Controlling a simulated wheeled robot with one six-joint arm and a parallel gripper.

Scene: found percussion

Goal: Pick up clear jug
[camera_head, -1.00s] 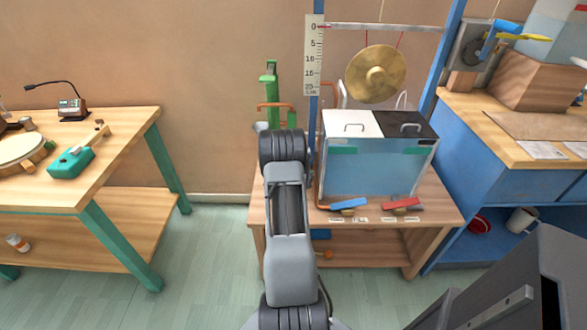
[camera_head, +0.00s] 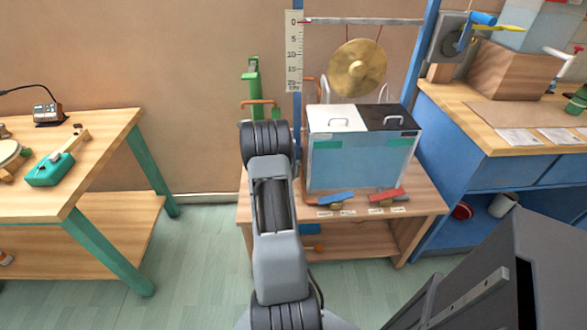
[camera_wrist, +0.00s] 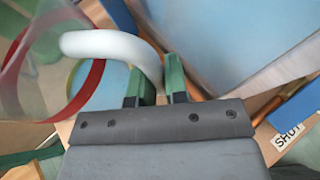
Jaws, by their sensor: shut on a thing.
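The clear jug (camera_wrist: 84,92) is at the left of the wrist view, cut off by the picture edge. Its see-through body has a red band, and a thick white curved handle (camera_wrist: 100,44) arches from it toward my fingers. My gripper (camera_wrist: 159,74), with green fingertips, is shut on the end of this handle. In the head view my arm hides the gripper, and I cannot make out the jug there. Whether the jug's base touches the surface below cannot be told.
A wooden bench (camera_head: 425,203) carries a blue-fronted tank (camera_head: 360,162) with lidded top, close right of my arm. A gong (camera_head: 358,68) hangs above it. A green pump-like stand (camera_head: 253,92) is behind my arm. A workbench (camera_head: 105,160) stands left, with open floor between.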

